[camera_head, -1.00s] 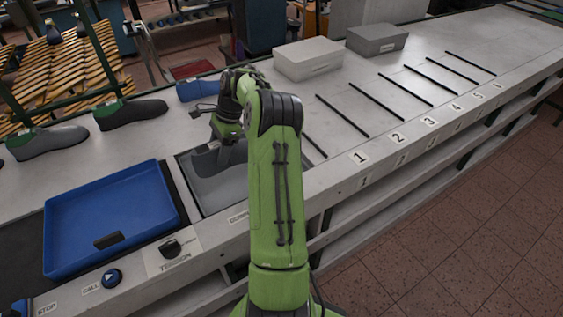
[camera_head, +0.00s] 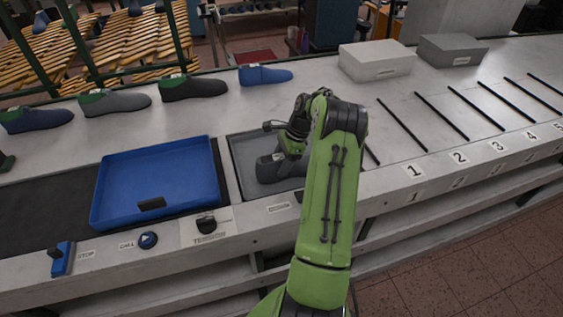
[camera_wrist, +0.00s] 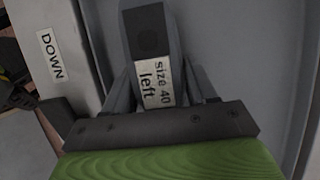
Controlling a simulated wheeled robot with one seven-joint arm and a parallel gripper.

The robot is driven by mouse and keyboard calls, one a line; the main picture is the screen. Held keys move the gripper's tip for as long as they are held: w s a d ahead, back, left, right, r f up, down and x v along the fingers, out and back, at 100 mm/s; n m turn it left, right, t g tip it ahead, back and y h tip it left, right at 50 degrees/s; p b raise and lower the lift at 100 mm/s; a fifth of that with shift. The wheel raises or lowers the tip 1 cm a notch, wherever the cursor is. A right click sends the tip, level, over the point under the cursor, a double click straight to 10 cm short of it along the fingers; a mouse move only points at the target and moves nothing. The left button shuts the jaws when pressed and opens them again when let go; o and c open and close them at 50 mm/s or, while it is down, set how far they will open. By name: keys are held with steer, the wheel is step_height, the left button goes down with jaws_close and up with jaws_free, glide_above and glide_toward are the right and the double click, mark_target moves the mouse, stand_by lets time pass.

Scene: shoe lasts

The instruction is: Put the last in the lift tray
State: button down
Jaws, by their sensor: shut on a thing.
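A grey last (camera_head: 268,168) is over the recessed grey tray (camera_head: 245,148) in the counter, just right of the blue tray (camera_head: 212,160). In the wrist view the last (camera_wrist: 150,35) has a white label reading "size 40 left". My gripper (camera_head: 290,148) is shut on it from above, with a finger on each side of the labelled part (camera_wrist: 160,88). The arm hides the right part of the grey tray. I cannot tell whether the last touches the tray floor. The blue tray is empty and sits on a dark belt.
Several lasts stand behind the trays, including a grey one (camera_head: 115,102), a black one (camera_head: 195,88) and a blue one (camera_head: 265,75). A knob (camera_head: 206,224) and a call button (camera_head: 148,240) are in front. Two grey boxes (camera_head: 375,62) stand at the back. Numbered lanes lie right.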

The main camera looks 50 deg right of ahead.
steer(key=shift+c, duration=1.7)
jaws_free()
steer(key=p+v, duration=0.3)
steer(key=v, duration=0.9)
steer(key=w+a+r+n+g+h, duration=0.1)
steer(key=w+a+r+n, duration=0.1)
steer(key=a+r+n, duration=0.4)
steer(key=w+a+r+n+h, duration=0.1)
steer(key=w+a+r, duration=0.15)
steer(key=a, duration=0.55)
steer(key=s+a+r+n+h, duration=0.1)
steer(key=s+a+r+n, duration=0.15)
steer(key=a, duration=0.35)
steer(key=s+a+r+n+h, duration=0.1)
steer(key=s+a+r+n, duration=0.15)
steer(key=a+r, duration=0.2)
steer(key=s+a+f+n+t, duration=0.2)
steer(key=s+a+n+t, duration=0.2)
steer(key=s+a+n, duration=0.8)
steer(key=s, duration=0.4)
steer(key=shift+s+a, duration=0.2)
steer(key=shift+s, duration=0.05)
